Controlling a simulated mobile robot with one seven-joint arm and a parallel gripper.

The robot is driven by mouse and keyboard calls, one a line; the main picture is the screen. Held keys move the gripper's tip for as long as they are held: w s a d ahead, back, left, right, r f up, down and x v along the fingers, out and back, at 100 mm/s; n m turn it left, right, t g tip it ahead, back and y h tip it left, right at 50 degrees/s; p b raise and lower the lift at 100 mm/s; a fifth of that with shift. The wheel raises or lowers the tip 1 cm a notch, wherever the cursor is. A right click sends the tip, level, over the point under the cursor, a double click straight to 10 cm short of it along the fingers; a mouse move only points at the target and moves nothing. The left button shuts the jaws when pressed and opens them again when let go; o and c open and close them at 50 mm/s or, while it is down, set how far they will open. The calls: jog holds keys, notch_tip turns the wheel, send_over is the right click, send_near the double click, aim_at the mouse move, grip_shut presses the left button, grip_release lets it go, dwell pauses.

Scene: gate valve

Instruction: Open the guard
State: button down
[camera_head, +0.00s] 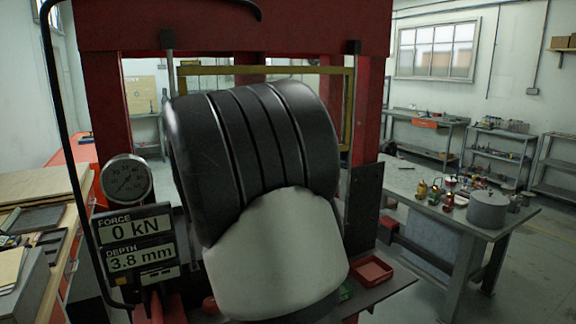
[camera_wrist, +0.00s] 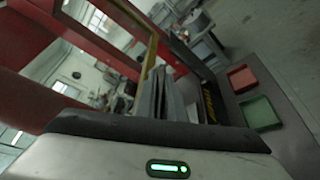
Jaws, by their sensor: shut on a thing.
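The guard (camera_head: 347,112) is a yellow frame across the front of the red press, and its top bar and right side show behind my arm. Its lower part is hidden by my arm in the head view. In the wrist view, the guard (camera_wrist: 152,45) runs down to my gripper (camera_wrist: 163,92). The grey fingers are shut at its yellow bar; the exact contact is partly hidden. My gripper is hidden behind my dark and white arm in the head view.
A gauge (camera_head: 127,181) and a force and depth display (camera_head: 137,248) stand left of my arm. A red tray (camera_head: 372,271) lies right of it. A bench (camera_head: 411,186) with a pot (camera_head: 487,209) stands at the right. Floor is free at the lower right.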

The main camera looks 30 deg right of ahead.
jog(key=c, duration=2.1)
grip_release()
jog(key=shift+a, duration=0.1)
jog(key=b+v, duration=0.1)
jog(key=v, duration=1.6)
jog(key=shift+s+a+b, duration=0.15)
jog(key=shift+b, duration=0.25)
jog(key=s+d+f+m+g+y, duration=0.2)
jog(key=s+d+f+m+y, duration=0.15)
jog(key=s+f+y, duration=0.6)
jog(key=s+a+f+m+t+y, duration=0.1)
jog(key=s+a+f+m, duration=0.1)
jog(key=s, duration=0.3)
jog(key=s+a+f+m+y, duration=0.2)
jog(key=s+a+f, duration=0.1)
jog(key=s+a, duration=0.2)
jog(key=s+a+f+m+t+y, duration=0.1)
jog(key=s+a+f+m+y, duration=0.1)
jog(key=s, duration=0.4)
jog(key=shift+a+f+m+t+p, duration=0.3)
jog(key=shift+a+f+m+p, duration=0.15)
jog(key=shift+a+f, duration=0.4)
